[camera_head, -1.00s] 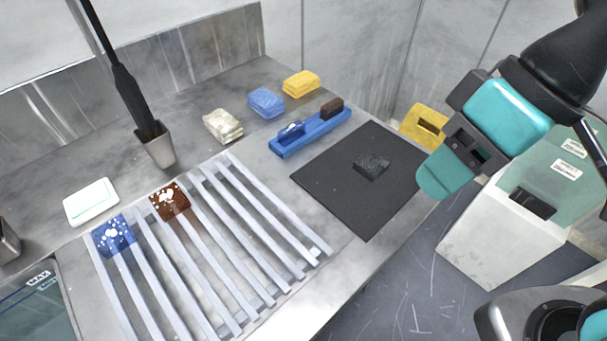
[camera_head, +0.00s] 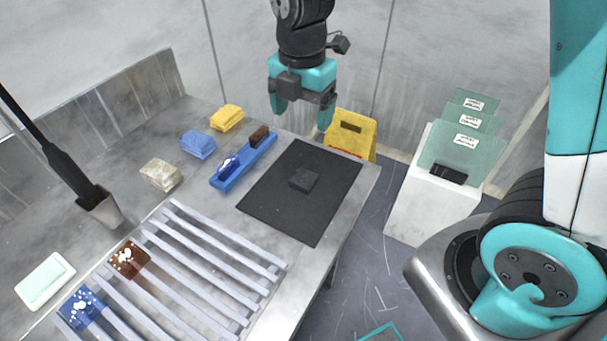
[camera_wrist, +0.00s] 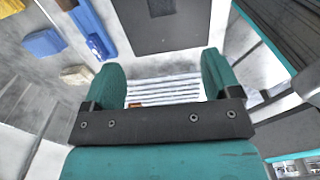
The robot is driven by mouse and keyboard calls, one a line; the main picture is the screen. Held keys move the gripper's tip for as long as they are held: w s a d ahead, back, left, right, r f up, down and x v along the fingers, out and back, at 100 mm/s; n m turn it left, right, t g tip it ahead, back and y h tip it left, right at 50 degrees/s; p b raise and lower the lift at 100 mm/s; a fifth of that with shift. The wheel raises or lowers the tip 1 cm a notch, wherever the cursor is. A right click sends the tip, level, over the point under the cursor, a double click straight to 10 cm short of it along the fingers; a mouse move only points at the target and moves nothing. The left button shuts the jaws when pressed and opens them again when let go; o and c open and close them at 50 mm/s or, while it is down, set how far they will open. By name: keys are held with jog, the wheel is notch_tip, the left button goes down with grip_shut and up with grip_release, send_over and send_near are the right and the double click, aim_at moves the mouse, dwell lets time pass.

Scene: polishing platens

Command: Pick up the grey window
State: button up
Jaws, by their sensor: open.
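The grey window (camera_head: 304,179), a small dark grey square, lies flat on the black mat (camera_head: 270,205) at the right end of the bench. It also shows at the top edge of the wrist view (camera_wrist: 162,8). My gripper (camera_head: 301,110) hangs in the air with fingers pointing down and apart, with nothing between them. In the head view it appears above the far edge of the mat; its height over the bench is hard to tell. In the wrist view both fingers (camera_wrist: 162,85) show, with the slatted rack seen between them.
A slatted rack (camera_head: 213,262) holds blue (camera_head: 82,308) and brown (camera_head: 128,260) squares. A blue tray (camera_head: 240,168) lies beside the mat. Sponges (camera_head: 198,144) line the back. A yellow floor sign (camera_head: 351,135) and a white stand (camera_head: 425,205) with glass plates are beyond the bench.

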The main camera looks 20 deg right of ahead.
send_over(304, 178)
notch_tip(304, 178, down, 12)
jog(key=shift+w+a+r+p, duration=0.1)
jog(key=shift+a+p, duration=0.05)
jog(key=shift+p, duration=0.3)
jog(key=shift+f+p, duration=0.6)
jog(key=shift+f, duration=2.1)
jog(key=shift+c, duration=0.5)
jog(key=c, duration=1)
